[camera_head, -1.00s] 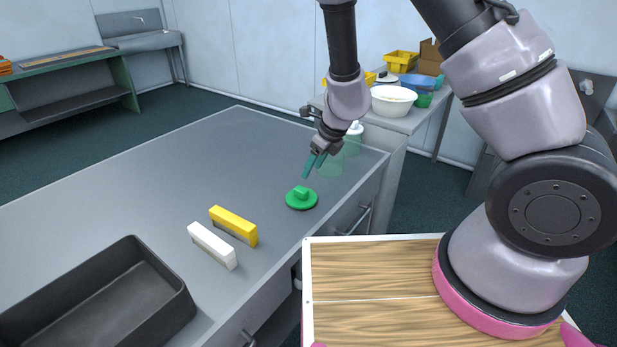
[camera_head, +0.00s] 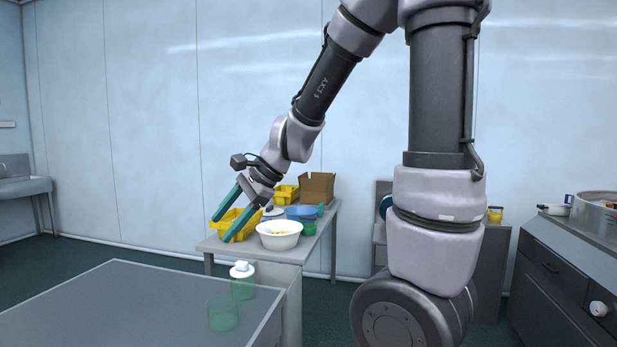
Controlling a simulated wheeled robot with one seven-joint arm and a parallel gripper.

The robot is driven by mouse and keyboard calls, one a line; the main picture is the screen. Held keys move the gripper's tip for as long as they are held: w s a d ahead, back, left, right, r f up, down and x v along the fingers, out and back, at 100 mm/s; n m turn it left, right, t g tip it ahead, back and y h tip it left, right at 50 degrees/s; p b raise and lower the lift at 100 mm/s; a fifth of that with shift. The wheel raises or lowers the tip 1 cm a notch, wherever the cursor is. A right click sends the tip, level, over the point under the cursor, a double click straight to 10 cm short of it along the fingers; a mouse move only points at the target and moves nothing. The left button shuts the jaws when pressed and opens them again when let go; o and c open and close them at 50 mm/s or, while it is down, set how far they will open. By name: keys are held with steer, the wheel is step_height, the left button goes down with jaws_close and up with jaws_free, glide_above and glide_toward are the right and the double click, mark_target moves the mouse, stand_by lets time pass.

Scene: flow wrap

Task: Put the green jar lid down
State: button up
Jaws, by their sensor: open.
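My gripper (camera_head: 222,231) is open with its two teal fingers apart, and nothing shows between them. It hangs up in the air, in the picture in front of the side table's left end. The green jar lid is not in view now. Two see-through green jars stand near the far edge of the grey table: one in front (camera_head: 223,315) and one just behind it (camera_head: 243,289). Neither jar shows a green lid on it.
A white-topped container (camera_head: 241,269) stands behind the jars. The side table (camera_head: 217,246) holds a white bowl (camera_head: 279,241), yellow bins (camera_head: 287,193), a cardboard box (camera_head: 318,187) and blue and green containers. The visible grey tabletop (camera_head: 110,305) left of the jars is bare.

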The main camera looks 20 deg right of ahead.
steer(key=s+d+r+n+t+h, duration=0.3)
steer(key=s+d+r+n+h, duration=0.2)
steer(key=s+d+r+n, duration=0.4)
steer(key=s+d+r, duration=0.1)
steer(key=s+d, duration=0.1)
steer(key=d, duration=0.3)
steer(key=shift+s+d+r+t, duration=0.15)
steer(key=shift+s+r+t, duration=0.15)
steer(key=shift+t, duration=0.1)
